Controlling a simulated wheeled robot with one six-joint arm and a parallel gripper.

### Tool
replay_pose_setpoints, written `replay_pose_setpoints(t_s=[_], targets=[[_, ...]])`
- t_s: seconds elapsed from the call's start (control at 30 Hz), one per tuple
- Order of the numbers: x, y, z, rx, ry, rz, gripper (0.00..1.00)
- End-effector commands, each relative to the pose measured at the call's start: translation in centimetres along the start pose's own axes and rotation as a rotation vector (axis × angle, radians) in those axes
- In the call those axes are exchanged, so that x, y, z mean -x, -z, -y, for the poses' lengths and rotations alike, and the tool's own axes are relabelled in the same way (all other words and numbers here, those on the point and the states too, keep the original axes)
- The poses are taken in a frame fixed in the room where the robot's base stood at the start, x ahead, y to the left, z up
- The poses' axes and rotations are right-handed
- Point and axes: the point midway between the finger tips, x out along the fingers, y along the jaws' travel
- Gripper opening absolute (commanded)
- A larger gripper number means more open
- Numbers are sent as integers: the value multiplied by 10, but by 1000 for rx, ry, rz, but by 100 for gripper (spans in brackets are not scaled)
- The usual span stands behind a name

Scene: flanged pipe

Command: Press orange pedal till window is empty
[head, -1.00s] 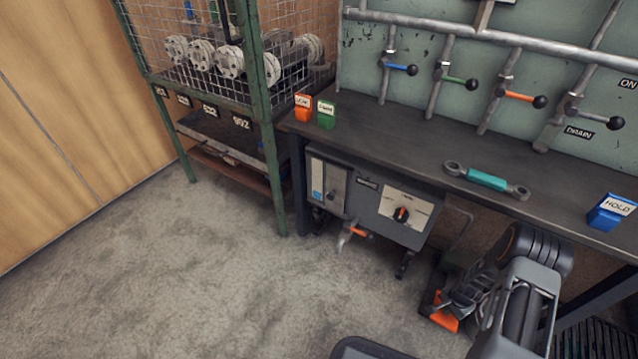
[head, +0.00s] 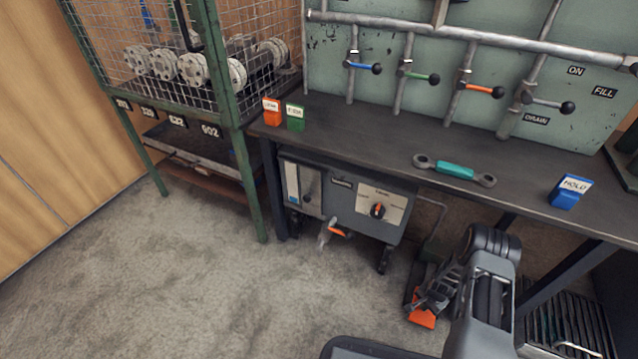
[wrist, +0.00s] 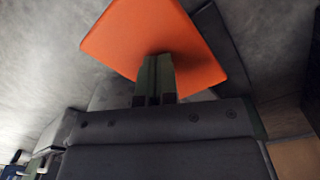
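The orange pedal (head: 421,318) is low near the floor, under the bench, to the right of the grey pump box (head: 350,200). My gripper (head: 426,303) is at the pedal, pointing down, and partly covers it. In the wrist view the pedal (wrist: 195,45) is a flat orange plate. The fingers of my gripper (wrist: 157,60) are together and overlap its edge, apparently touching it; nothing shows between them. The window (head: 293,182) is a narrow pale strip at the left of the pump box, with a blue patch low on it.
The bench (head: 360,135) carries a teal-handled wrench (head: 455,170), a blue HOLD block (head: 570,192), and orange (head: 271,113) and green (head: 295,118) blocks. A tap with an orange handle (head: 336,232) hangs under the box. A wire cage stands left. Open floor (head: 200,290) lies front left.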

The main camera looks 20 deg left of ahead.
Motion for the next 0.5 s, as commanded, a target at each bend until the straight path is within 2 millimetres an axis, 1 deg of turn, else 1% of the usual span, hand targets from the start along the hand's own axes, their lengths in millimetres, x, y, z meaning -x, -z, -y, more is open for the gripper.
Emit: replay_pose_setpoints(t_s=[0.13,0.27,0.37,0.5], targets=[[-10,0,0,0,1,-2,0],[-6,1,0,0,2,-3,0],[1,1,0,0,2,-3,0],[18,1,1,0,2,-4,0]])
